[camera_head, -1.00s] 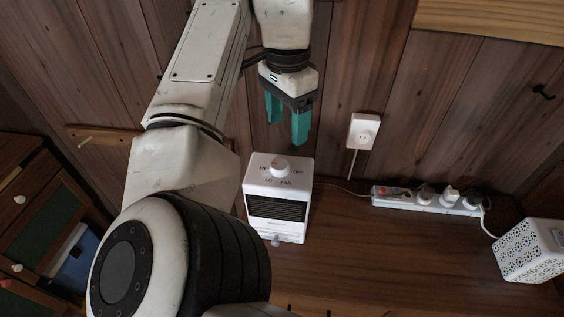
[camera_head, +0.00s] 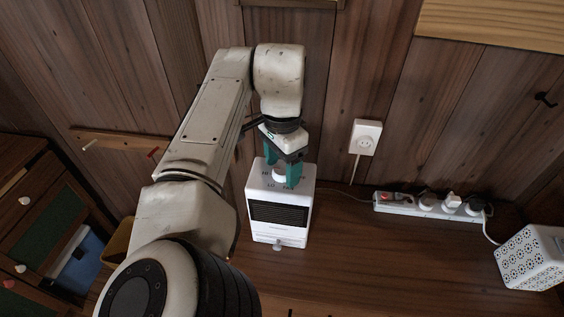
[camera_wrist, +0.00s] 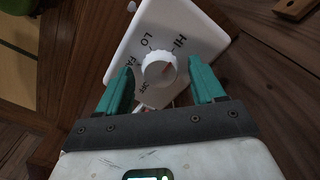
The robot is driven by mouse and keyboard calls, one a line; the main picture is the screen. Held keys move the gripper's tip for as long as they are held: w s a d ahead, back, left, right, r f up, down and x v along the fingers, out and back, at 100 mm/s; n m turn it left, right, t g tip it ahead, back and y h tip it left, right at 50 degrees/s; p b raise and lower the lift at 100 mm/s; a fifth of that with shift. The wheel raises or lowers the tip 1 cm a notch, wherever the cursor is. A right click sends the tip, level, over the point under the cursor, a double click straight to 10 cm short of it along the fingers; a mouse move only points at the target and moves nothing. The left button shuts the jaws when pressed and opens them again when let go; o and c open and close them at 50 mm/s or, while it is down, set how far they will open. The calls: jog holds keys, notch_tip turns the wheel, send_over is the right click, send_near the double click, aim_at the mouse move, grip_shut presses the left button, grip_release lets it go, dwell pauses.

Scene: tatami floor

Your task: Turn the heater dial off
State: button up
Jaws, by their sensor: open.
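The white heater (camera_head: 279,214) stands upright on a wooden surface, with a dark grille on its front. Its round white dial (camera_wrist: 159,68) sits on the top face, with the marks HI, LO, FAN and OFF around it in the wrist view. My gripper (camera_head: 281,175) is above the heater's top, pointing down, with its teal fingers on either side of the dial. In the wrist view the fingers (camera_wrist: 162,82) are apart, with the dial between and just beyond their tips. I cannot tell whether they touch it. The dial's pointer setting is not clear.
A white power strip (camera_head: 405,206) with several plugs lies to the right of the heater. A wall outlet (camera_head: 365,138) is on the plank wall behind. A patterned white box (camera_head: 531,257) stands at far right. The wooden surface (camera_head: 370,250) is clear in front.

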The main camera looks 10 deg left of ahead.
jog(key=c, duration=1.1)
jog(key=shift+o, duration=0.2)
